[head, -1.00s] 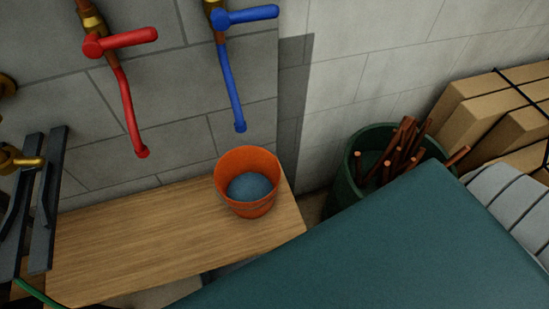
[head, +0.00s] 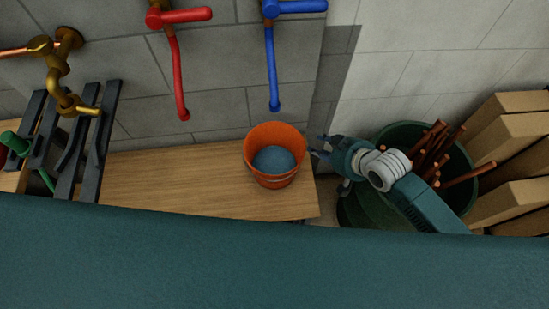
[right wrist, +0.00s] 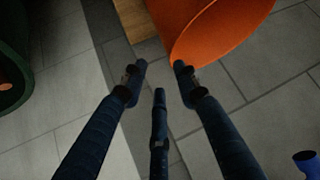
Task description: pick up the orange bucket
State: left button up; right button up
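The orange bucket (head: 272,166) stands upright on the right end of a wooden bench (head: 170,182). A grey-blue surface shows inside it. My right gripper (head: 318,148) is just right of the bucket, near its rim. In the right wrist view the fingers (right wrist: 158,76) are spread with nothing between them, and the bucket (right wrist: 208,30) lies just beyond the fingertips. I cannot tell whether one fingertip touches it. My left gripper is not in view.
A red tap (head: 178,60) and a blue tap (head: 273,55) hang on the wall above the bench. A dark green tub (head: 382,205) with brown sticks stands right of the bench, behind my right arm. Cardboard boxes (head: 515,125) are at far right.

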aim_at(302, 139)
jog(key=shift+a+r+x, duration=0.2)
jog(key=shift+a+x, duration=0.05)
jog(key=shift+x, duration=1.4)
jog(key=shift+a+r+x, duration=0.15)
jog(key=shift+a+x, duration=0.1)
jog(key=shift+x, duration=1.4)
jog(key=shift+a+r+x, duration=0.2)
jog(key=shift+a+x, duration=0.05)
jog(key=shift+x, duration=1.4)
jog(key=shift+w, duration=0.15)
grip_shut()
jog(key=shift+r, duration=0.2)
